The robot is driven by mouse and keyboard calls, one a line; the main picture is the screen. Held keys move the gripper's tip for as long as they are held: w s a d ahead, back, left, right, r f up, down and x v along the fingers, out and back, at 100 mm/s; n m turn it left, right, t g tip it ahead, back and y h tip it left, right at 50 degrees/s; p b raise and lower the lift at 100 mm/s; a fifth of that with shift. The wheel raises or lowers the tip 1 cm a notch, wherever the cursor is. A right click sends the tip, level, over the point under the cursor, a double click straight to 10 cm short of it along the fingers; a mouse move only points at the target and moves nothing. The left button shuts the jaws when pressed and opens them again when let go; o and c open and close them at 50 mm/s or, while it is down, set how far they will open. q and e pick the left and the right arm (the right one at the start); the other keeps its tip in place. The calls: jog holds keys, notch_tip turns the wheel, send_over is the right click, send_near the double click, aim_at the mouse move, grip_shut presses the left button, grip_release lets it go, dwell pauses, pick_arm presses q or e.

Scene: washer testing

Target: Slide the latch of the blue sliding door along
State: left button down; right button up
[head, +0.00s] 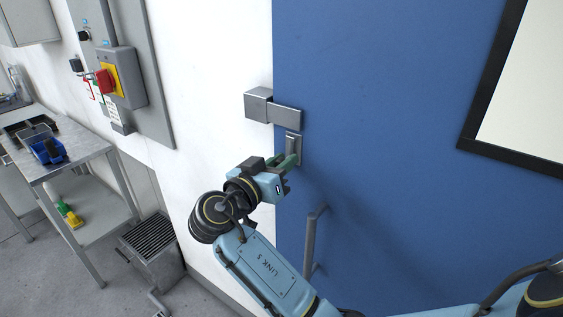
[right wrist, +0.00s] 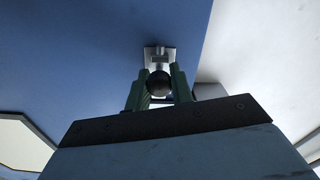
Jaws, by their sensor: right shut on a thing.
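The blue sliding door (head: 390,110) fills the middle and right of the head view. Near its left edge is the metal latch plate (head: 294,141), just below a grey bar and block (head: 259,104) that reach across to the white wall. My right gripper (head: 291,163) is at the latch plate. In the right wrist view, its green fingers (right wrist: 158,80) are shut on the dark round latch knob (right wrist: 159,86), one finger on each side. The knob stands out from the latch plate (right wrist: 159,54). My left gripper is not in view.
A grey vertical door handle (head: 310,243) stands out below the latch. A switch box with a red knob (head: 106,82) hangs on the wall to the left. A metal table (head: 75,160) and a grated bin (head: 150,240) stand at left.

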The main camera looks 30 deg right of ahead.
jog(key=shift+r, duration=0.1)
grip_shut()
jog(key=shift+r+p, duration=0.45)
jog(key=shift+r, duration=1.25)
jog(key=o, duration=0.9)
grip_release()
jog(key=shift+o, duration=0.2)
jog(key=shift+s+a+f, duration=0.1)
jog(key=shift+a, duration=0.2)
jog(key=b+v, duration=0.3)
jog(key=v, duration=0.9)
jog(key=shift+s+a, duration=0.2)
jog(key=shift+a, duration=0.15)
